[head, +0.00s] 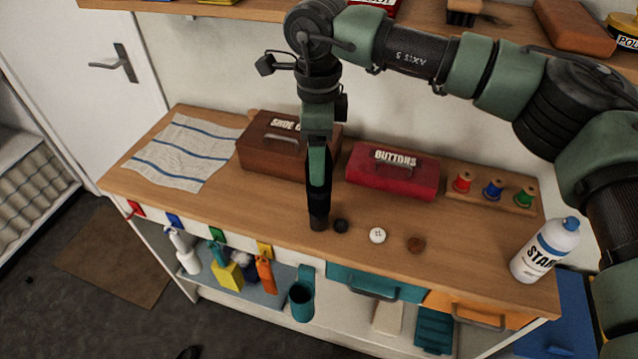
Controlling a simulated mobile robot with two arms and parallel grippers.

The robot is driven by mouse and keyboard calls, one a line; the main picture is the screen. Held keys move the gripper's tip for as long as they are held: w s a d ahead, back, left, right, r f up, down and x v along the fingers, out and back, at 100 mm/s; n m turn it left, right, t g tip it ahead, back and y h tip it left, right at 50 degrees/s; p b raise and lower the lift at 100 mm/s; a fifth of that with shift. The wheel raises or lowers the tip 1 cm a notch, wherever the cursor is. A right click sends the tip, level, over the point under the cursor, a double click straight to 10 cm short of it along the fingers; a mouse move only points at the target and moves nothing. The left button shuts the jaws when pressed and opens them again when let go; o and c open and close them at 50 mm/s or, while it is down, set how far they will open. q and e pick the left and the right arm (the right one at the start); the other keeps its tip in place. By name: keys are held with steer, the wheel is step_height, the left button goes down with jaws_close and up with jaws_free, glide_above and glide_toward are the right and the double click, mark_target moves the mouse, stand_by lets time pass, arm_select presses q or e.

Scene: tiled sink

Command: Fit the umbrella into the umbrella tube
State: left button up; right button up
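My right gripper (318,148) comes down from the arm at the top right and points at the bench front. It appears shut on a dark, slim folded umbrella (319,195), held upright with its grey-brown lower end near the bench top's front edge. Whether that end touches the wood is unclear. The umbrella's upper part is partly hidden by the gripper. The teal umbrella tube (302,303) hangs on the bench front, below and slightly left of the umbrella; its top is open. My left gripper is not in view.
On the bench top (270,205) are a striped cloth (180,150), a brown box (265,150), a red buttons box (385,180), loose buttons (377,235), thread spools (493,189) and a starch bottle (545,250). Bottles (265,272) stand on the lower shelf left of the tube.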

steer(key=shift+f, duration=1.1)
jaws_close()
steer(key=shift+r, duration=0.1)
